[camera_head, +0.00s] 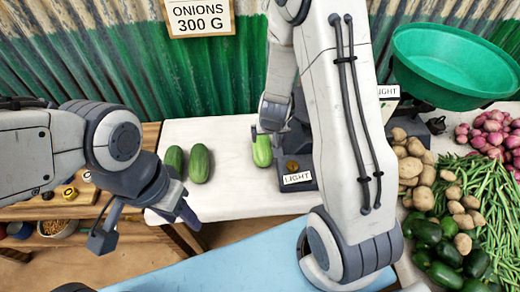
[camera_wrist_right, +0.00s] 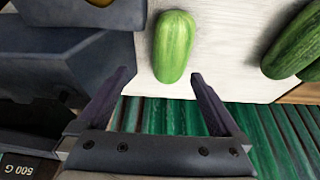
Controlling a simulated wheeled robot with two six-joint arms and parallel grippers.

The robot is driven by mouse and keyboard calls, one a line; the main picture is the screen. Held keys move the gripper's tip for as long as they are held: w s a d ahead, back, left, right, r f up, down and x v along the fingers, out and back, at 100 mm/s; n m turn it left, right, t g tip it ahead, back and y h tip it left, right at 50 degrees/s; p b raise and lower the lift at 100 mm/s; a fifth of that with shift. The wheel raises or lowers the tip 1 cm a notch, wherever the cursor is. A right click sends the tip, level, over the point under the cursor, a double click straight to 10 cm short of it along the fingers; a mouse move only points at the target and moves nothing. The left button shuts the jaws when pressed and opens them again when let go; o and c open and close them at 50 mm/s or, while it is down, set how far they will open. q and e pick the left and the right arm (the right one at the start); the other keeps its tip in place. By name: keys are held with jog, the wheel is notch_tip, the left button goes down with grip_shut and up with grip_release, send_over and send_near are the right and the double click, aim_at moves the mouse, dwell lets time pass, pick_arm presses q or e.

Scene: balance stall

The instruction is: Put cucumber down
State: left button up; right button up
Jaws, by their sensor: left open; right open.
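A light green cucumber (camera_head: 262,152) lies on the white tabletop (camera_head: 235,200), left of the dark box labelled LIGHT. In the right wrist view the cucumber (camera_wrist_right: 175,45) lies just beyond the fingertips, its near end between them in the picture. My right gripper (camera_wrist_right: 161,76) is open with nothing clamped; in the head view it is over the cucumber's far end, partly hidden by my arm. Two darker cucumbers lie further left, one (camera_head: 199,163) beside the other (camera_head: 173,160). My left gripper (camera_head: 146,226) is open and empty, in front of the tabletop's left edge.
The dark box (camera_head: 300,183) stands close to the cucumber. A green pan (camera_head: 450,65) is at the upper right. Potatoes (camera_head: 410,165), onions (camera_head: 490,135), green beans (camera_head: 480,190) and peppers (camera_head: 445,255) fill the right side. The white tabletop's front is clear.

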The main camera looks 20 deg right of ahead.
aim_at(262, 145)
jog(key=f, duration=0.1)
jog(key=w+a+f+b, duration=0.1)
jog(key=f, duration=0.1)
jog(key=w+f+b, duration=0.1)
jog(key=shift+w+a+f, duration=0.2)
jog(key=shift+a+f, duration=0.1)
jog(key=b+x, duration=0.1)
jog(key=x, duration=0.4)
jog(key=shift+s, duration=0.1)
grip_shut()
notch_tip(262, 145, up, 10)
jog(key=p, duration=0.6)
jog(key=shift+r, duration=0.1)
